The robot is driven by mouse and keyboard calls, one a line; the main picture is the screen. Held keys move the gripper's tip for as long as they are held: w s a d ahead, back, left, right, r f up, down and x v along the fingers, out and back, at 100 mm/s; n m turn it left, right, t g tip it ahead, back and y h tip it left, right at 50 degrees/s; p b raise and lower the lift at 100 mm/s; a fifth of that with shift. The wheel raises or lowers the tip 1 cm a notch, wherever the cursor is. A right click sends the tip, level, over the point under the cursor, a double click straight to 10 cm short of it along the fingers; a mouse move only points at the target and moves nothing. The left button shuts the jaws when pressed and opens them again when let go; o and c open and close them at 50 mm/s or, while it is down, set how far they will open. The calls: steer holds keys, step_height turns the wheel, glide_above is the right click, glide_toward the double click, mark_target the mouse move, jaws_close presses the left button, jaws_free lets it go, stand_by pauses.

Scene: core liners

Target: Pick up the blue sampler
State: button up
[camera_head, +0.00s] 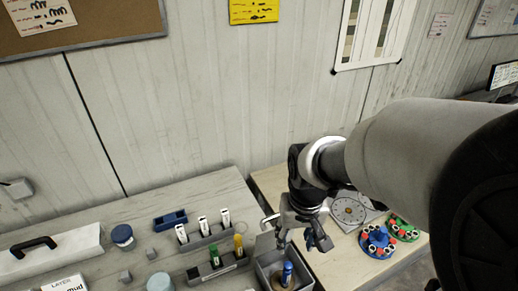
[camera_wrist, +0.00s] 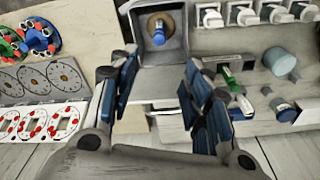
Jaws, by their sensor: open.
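The blue sampler (camera_head: 287,272) stands upright in a grey open-topped bin (camera_head: 305,284) at the bottom of the head view. In the wrist view the sampler (camera_wrist: 158,32), seen with a blue end and a tan part, is inside the bin (camera_wrist: 180,52) at the top. My gripper (camera_head: 300,238) is above and behind the bin in the head view. In the wrist view my gripper (camera_wrist: 161,64) has its two blue-padded fingers spread wide with nothing between them. The sampler lies ahead of the fingertips, clear of them.
A rack beside the bin holds a green sampler (camera_head: 213,256) and a yellow one (camera_head: 239,246). Several white-labelled pieces (camera_head: 202,223) stand behind it. A blue-lidded jar (camera_head: 122,235) is further left. Blue (camera_head: 377,241) and green (camera_head: 403,228) round holders stand right.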

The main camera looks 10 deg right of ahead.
mark_target(287, 263)
steer(key=shift+g, duration=0.6)
steer(key=w+f, duration=0.1)
steer(key=f, duration=0.4)
steer(key=w+f+b, duration=0.1)
steer(key=f, duration=1)
steer(key=shift+w+f+b, duration=0.4)
steer(key=f, duration=0.2)
steer(key=s+f+b, duration=0.1)
steer(key=f, duration=0.1)
steer(key=shift+f, duration=0.1)
steer(key=shift+w+f, duration=0.1)
steer(key=shift+f, duration=0.4)
steer(key=shift+c, duration=0.5)
steer(key=shift+r, duration=0.1)
jaws_close()
